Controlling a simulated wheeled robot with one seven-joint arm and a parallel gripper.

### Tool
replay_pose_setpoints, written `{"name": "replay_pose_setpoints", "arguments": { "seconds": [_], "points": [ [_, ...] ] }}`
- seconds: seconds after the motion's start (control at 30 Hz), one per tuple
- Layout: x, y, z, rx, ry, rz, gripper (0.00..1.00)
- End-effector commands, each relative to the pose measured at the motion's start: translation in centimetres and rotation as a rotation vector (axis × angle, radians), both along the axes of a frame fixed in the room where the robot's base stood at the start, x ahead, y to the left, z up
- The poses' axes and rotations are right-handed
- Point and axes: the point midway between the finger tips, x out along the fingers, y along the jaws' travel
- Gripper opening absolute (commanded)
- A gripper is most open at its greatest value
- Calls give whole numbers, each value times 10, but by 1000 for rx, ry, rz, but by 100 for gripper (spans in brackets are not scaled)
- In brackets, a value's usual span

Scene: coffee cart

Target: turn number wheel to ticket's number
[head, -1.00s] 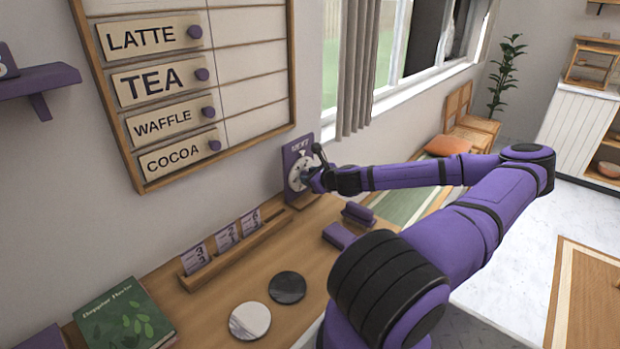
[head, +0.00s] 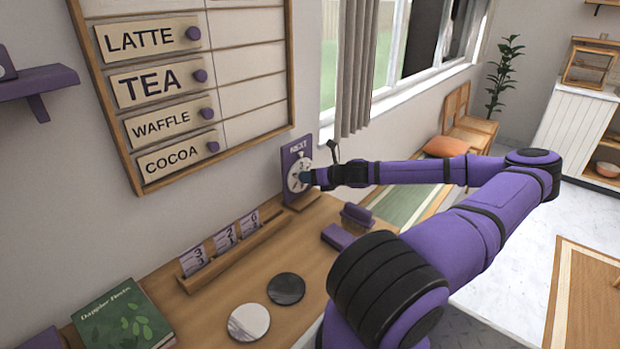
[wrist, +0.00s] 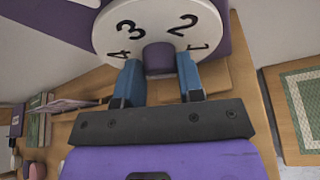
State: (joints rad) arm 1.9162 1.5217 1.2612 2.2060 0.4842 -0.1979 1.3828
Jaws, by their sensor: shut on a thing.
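The number wheel (head: 298,175) is a white disc on a purple stand marked NEXT (head: 287,157), at the back of the counter. In the wrist view the wheel (wrist: 110,38) shows the numbers 4, 3, 2 and 1 around a purple knob (wrist: 158,57). My gripper (wrist: 160,78) is shut on this knob, one blue finger on each side. In the head view my gripper (head: 309,177) covers part of the wheel. Several tickets (head: 224,239) stand in a wooden rail (head: 213,263); the front one seems to read 3.
A dark disc (head: 286,288) and a pale disc (head: 249,321) lie on the counter near a green book (head: 122,318). Purple blocks (head: 338,236) lie right of the rail. A menu board (head: 250,75) hangs on the wall above.

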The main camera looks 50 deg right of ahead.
Motion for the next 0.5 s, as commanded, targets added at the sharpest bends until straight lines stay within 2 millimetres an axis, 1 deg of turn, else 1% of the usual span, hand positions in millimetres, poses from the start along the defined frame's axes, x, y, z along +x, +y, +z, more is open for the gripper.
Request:
{"name": "replay_pose_setpoints", "arguments": {
  "seconds": [0.47, 0.5],
  "points": [
    [-1, 0, -2, 12, 4, -2, 11],
    [-1, -1, -2, 12, 4, -2, 44]
  ]
}}
